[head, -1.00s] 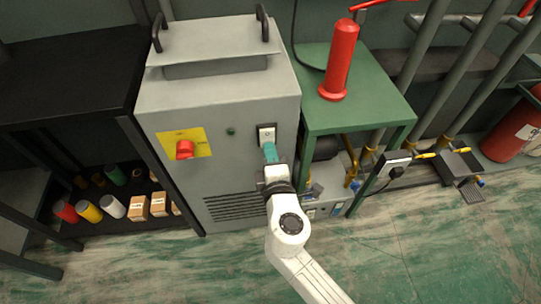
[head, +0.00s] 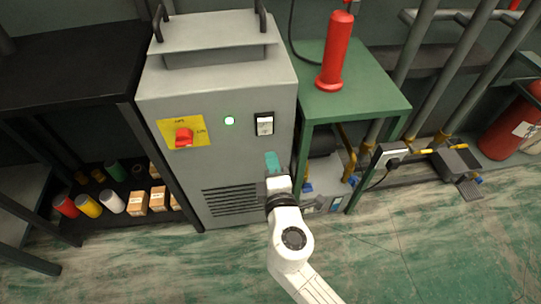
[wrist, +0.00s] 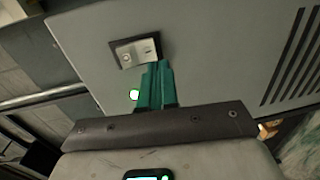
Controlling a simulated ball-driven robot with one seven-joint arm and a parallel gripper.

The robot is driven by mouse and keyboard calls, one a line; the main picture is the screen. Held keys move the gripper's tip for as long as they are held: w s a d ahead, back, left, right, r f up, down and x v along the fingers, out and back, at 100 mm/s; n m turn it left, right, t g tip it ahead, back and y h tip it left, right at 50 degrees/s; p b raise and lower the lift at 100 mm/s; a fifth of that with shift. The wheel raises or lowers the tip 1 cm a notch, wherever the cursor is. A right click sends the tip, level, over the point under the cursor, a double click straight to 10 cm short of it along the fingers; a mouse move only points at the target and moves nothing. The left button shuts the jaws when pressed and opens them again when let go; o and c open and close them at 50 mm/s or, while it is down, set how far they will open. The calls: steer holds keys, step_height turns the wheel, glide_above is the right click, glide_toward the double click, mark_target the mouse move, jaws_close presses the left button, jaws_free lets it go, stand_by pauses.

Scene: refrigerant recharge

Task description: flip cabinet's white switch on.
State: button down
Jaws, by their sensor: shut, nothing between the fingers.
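The grey cabinet (head: 217,165) stands upright in front of me. Its white switch (head: 264,124) sits in a black frame at the upper right of the front panel; it also shows in the wrist view (wrist: 137,53). A small round lamp (head: 229,120) to the left of the switch glows white-green, and its glow also shows in the wrist view (wrist: 134,95). My gripper (head: 272,158), with teal fingers, is shut and empty just below the switch in the head view, apart from it. In the wrist view its fingertips (wrist: 157,66) appear close to the switch frame.
A red rotary knob (head: 184,136) on a yellow plate is on the cabinet's left. A green table (head: 350,95) with a red cylinder (head: 336,50) stands at the right. A black shelf (head: 70,75) with cans and boxes is at the left. The floor in front is clear.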

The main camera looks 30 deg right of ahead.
steer(key=f+v, duration=0.1)
steer(key=v, duration=0.6)
steer(key=shift+s+a+f, duration=0.2)
steer(key=shift+s+f, duration=0.15)
steer(key=shift+s, duration=0.1)
steer(key=s+d+f+m+g+h, duration=0.1)
steer(key=s+d+f+m+g, duration=0.4)
steer(key=d, duration=0.3)
steer(key=s+d+f+m+g+h, duration=0.1)
steer(key=s+d+f+m+g, duration=0.1)
steer(key=s+d+m+g, duration=0.4)
steer(key=s+a+f+m+g+y, duration=0.2)
steer(key=s+y, duration=0.2)
steer(key=s, duration=0.1)
steer(key=s+a+f+m+g+y, duration=0.2)
steer(key=s+f+y, duration=0.1)
steer(key=s, duration=0.2)
step_height(320, 180, up, 25)
steer(key=p, duration=2.4)
steer(key=shift+d, duration=0.2)
steer(key=shift+w, duration=0.1)
